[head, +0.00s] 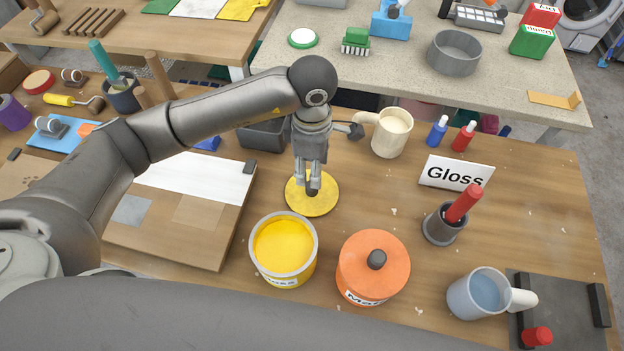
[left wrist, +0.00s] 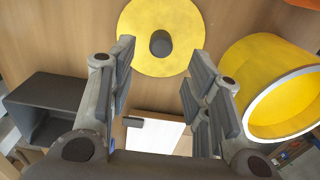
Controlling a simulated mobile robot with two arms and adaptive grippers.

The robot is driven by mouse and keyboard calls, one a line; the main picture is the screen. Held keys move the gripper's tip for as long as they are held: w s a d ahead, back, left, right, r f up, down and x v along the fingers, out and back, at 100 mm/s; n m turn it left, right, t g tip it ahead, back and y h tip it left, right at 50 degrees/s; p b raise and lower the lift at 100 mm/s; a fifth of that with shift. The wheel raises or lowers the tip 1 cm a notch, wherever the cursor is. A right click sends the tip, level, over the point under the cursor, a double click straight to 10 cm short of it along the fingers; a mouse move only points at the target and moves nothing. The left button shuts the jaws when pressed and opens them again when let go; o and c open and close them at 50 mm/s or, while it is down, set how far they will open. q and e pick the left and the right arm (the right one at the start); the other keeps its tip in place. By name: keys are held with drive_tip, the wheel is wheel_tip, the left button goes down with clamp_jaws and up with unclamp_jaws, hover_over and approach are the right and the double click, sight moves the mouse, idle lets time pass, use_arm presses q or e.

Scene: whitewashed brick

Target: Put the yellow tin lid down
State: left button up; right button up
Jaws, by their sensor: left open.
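The yellow tin lid (head: 312,200) is a flat yellow disc with a dark knob, lying on the wooden table just behind the open yellow tin (head: 285,249). In the left wrist view the lid (left wrist: 180,25) shows its dark round knob, and the yellow tin (left wrist: 262,85) is at the right. My left gripper (head: 313,188) is above the lid, fingers pointing down around the knob's place. In the left wrist view its fingers (left wrist: 160,72) are spread apart with nothing between them; the knob lies beyond the fingertips. My right gripper does not show.
An orange lidded tin (head: 362,280) stands right of the yellow tin. A cream mug (head: 388,138), a "Gloss" sign (head: 455,174), a dark cup with a red marker (head: 442,226) and a blue-grey mug (head: 480,293) stand to the right. A board (head: 160,235) lies left.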

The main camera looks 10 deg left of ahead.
use_arm(q)
drive_tip(key=shift+r+b, duration=0.35)
drive_tip(key=shift+r, duration=1.8)
drive_tip(key=shift+s, duration=0.1)
